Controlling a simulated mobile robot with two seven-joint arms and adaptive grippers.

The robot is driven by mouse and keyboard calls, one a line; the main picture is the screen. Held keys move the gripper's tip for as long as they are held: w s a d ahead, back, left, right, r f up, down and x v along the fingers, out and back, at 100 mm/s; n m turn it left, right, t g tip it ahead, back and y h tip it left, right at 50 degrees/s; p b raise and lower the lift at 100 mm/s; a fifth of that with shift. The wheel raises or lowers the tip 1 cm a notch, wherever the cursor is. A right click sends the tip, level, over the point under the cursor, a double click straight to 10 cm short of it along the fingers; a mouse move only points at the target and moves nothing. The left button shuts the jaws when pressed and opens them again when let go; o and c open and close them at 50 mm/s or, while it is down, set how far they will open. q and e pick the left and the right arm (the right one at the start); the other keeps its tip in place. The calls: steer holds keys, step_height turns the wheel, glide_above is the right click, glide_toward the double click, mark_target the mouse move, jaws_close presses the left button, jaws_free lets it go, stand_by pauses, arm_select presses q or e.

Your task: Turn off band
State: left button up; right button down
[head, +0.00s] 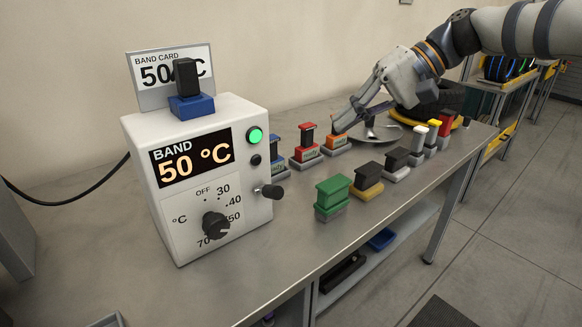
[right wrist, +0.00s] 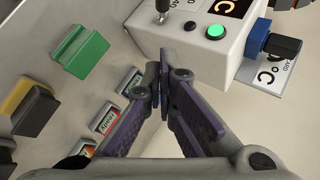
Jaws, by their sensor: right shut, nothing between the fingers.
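The white band box (head: 195,180) stands on the steel bench at left in the head view. Its display (head: 192,158) reads "BAND 50 °C" and its green lamp (head: 255,136) is lit. The black dial (head: 215,225) sits among marks including OFF, 30, 40, 50 and 70; its pointer is hard to read. A black-ended lever (head: 268,191) sticks out of the right side. My right gripper (head: 340,120) is shut and empty, well right of the box, near the orange-topped block. The right wrist view shows its closed fingertips (right wrist: 162,78) beside the box (right wrist: 185,30). My left gripper is not in view.
A black block on a blue base (head: 190,104) stands on the box before a "50 °C" card (head: 140,73). Red (head: 307,138), orange (head: 335,140) and green (head: 333,194) blocks and several others stand on the bench.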

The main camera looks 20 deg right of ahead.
mark_target(271, 193)
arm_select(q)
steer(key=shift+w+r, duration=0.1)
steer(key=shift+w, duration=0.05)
arm_select(e)
steer(key=a+f, duration=0.8)
steer(key=a, duration=0.2)
steer(key=shift+w+f, duration=0.2)
steer(key=shift+w, duration=0.05)
